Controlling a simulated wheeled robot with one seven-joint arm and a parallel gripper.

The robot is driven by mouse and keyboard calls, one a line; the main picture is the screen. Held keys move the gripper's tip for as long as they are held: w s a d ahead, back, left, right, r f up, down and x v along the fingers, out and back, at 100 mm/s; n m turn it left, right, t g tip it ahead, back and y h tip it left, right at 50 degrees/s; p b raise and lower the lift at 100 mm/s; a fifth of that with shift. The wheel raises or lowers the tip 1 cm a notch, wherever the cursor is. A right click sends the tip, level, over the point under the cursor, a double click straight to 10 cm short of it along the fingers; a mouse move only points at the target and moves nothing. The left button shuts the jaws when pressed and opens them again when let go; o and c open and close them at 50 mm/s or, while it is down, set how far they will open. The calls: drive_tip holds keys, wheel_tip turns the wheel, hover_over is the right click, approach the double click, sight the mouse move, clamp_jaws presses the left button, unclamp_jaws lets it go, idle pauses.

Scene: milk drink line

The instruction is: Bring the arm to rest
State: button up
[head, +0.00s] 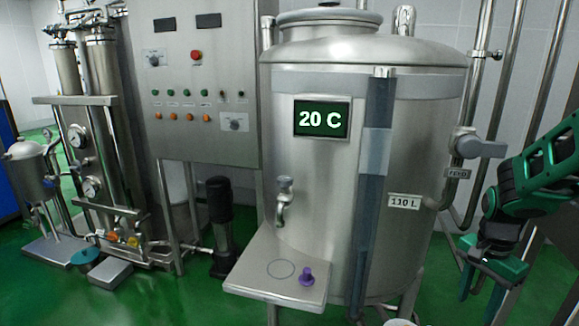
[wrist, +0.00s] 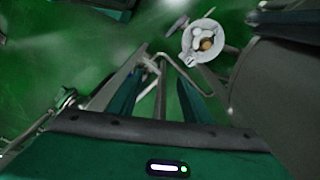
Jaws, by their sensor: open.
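My dark green and black gripper (head: 483,298) hangs at the right side of the head view, pointing down, to the right of the steel tank (head: 415,255). It is apart from the tank's label and valve. Its fingers also show in the wrist view (wrist: 160,85), spread with nothing between them. The green floor shows below them. The arm comes in bent from the right edge of the head view.
A steel shelf (head: 250,277) with a purple object (head: 307,277) juts from the tank below a tap (head: 284,205). A valve handle (head: 480,147) sticks out near my arm. A white round container (wrist: 187,45) holding small items shows in the wrist view.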

drive_tip(key=s+a+r+n, duration=0.1)
drive_tip(key=s+r+n, duration=0.3)
drive_tip(key=s, duration=0.5)
drive_tip(key=s+a+r+n, duration=0.2)
drive_tip(key=s+r+n, duration=0.1)
drive_tip(key=s, duration=0.7)
drive_tip(key=shift+r+n+y, duration=0.4)
drive_tip(key=shift+r, duration=0.3)
drive_tip(key=shift+a, duration=0.1)
drive_tip(key=shift+w+f, duration=0.25)
drive_tip(key=shift+w, duration=0.3)
